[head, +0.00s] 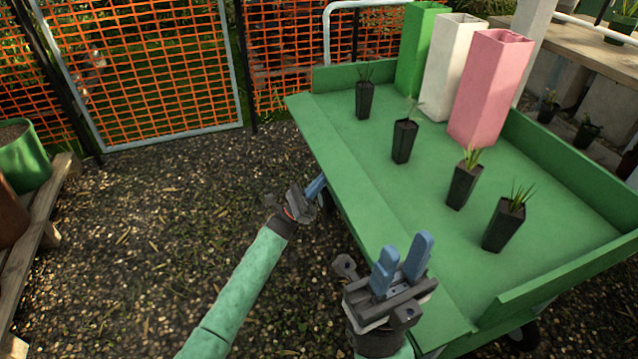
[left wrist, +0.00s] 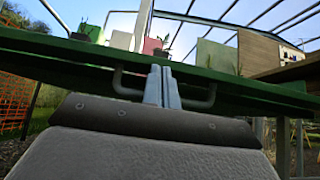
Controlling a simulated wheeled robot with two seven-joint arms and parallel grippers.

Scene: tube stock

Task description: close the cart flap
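The green cart flap (head: 340,165) is the long panel along the cart's left side in the head view. It lies folded out, roughly level with the cart bed (head: 425,190). In the left wrist view I see it from below, with a grey bar handle (left wrist: 213,92) on it. My left gripper (head: 317,187) is low beside the flap's outer edge. Its blue fingers (left wrist: 163,87) are together at the middle of the handle; I cannot tell if they touch it. My right gripper (head: 403,262) is open and empty, over the flap's near part in the picture.
Several black pots with plants, one of them a near pot (head: 504,224), stand on the bed. Green, white (head: 452,65) and pink (head: 490,85) tall boxes stand at its back. An orange mesh fence (head: 150,70) is behind. Gravel (head: 190,210) left of the cart is clear.

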